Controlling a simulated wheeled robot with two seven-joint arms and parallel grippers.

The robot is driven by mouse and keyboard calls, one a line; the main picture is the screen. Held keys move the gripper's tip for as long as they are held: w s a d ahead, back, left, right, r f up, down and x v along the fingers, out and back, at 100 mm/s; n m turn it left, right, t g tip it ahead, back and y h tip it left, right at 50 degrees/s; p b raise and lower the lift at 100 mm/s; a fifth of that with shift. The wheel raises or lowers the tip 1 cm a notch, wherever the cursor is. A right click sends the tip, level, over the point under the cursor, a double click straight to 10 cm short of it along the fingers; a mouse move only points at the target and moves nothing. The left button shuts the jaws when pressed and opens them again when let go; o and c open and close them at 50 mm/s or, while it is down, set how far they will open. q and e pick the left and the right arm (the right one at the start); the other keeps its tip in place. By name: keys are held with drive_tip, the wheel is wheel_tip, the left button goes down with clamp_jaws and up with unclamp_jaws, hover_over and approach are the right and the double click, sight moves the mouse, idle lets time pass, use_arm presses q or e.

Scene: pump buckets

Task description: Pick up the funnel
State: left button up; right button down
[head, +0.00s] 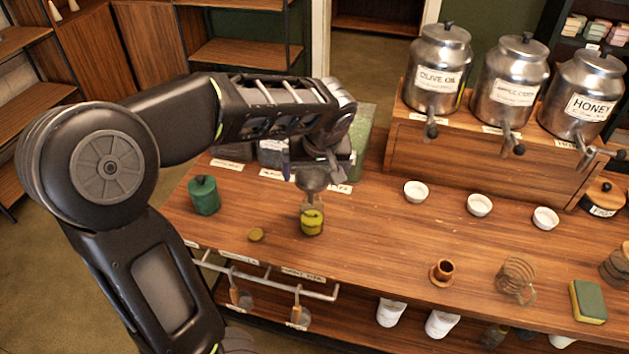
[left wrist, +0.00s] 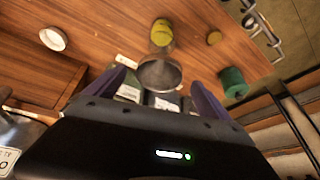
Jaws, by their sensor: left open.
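The grey metal funnel (head: 312,181) is wide side up above the wooden counter (head: 375,265), just behind a yellow-green jar (head: 312,223) in the head view. What holds up its lower end is hard to make out. My left gripper (head: 320,168) is at the funnel, with its jaws open. In the left wrist view, the funnel (left wrist: 160,74) shows between the two spread purple fingers of the gripper (left wrist: 157,80). I cannot tell whether a finger touches it. The yellow-green jar also shows there (left wrist: 161,33). My right gripper is not in view.
A green canister (head: 204,196) and a small round lid (head: 256,235) stand left of the jar. White bowls (head: 416,191) stand to the right, below the metal dispensers (head: 438,75) on a wooden stand. Dark boxes (head: 272,153) are behind the funnel. The counter's middle is fairly clear.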

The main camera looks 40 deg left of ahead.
sight(311, 186)
use_arm(q)
drive_tip(key=shift+x, duration=1.35)
drive_tip(key=shift+w+f+p, duration=0.1)
drive_tip(key=shift+f+p, duration=0.1)
drive_tip(key=shift+p, duration=0.1)
drive_tip(key=p+x, duration=0.1)
drive_tip(key=x, duration=0.4)
drive_tip(key=shift+r, duration=0.1)
drive_tip(key=c, duration=1.4)
drive_tip(key=shift+c, duration=0.2)
